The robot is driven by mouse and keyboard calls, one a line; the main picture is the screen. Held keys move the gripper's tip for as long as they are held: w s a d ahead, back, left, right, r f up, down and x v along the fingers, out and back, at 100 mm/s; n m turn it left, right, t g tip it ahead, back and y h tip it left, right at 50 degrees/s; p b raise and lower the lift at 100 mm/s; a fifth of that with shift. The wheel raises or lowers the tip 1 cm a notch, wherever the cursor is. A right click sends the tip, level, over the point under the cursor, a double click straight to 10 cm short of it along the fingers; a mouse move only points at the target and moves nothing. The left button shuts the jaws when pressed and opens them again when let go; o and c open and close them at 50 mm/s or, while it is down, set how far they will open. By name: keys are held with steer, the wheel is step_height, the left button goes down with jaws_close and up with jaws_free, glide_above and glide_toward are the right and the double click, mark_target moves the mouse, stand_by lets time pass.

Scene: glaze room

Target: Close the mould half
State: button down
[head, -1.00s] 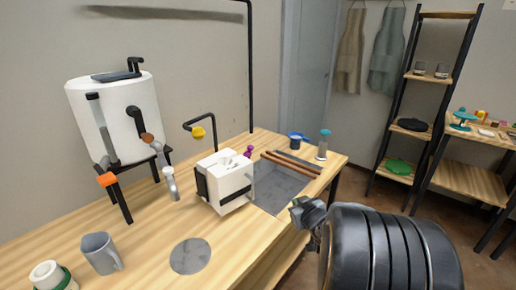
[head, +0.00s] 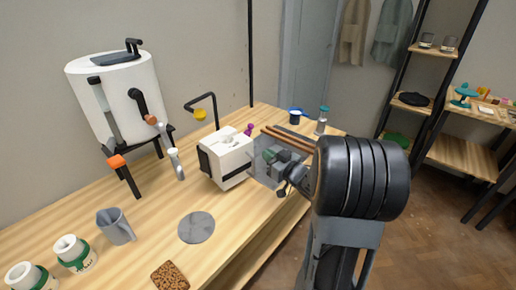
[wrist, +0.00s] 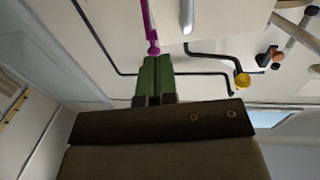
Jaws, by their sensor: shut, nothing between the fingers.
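The mould (head: 228,160) is a white block with a dark strap, standing on the wooden bench in the head view. Its top has a small grey opening. I cannot clearly tell its two halves apart or see a gap between them. In the wrist view a pale face at the top edge (wrist: 220,18) looks like part of the mould. My gripper (head: 268,156) is just right of the mould, over the grey recessed area; touching or apart is unclear. Its green fingers (wrist: 155,76) are together and empty in the wrist view.
A purple object (head: 249,130) stands behind the mould; it also shows in the wrist view (wrist: 150,28). A grey mug (head: 116,226) and grey disc (head: 196,227) lie nearer.

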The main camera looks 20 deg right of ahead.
steer(key=shift+x, duration=2.8)
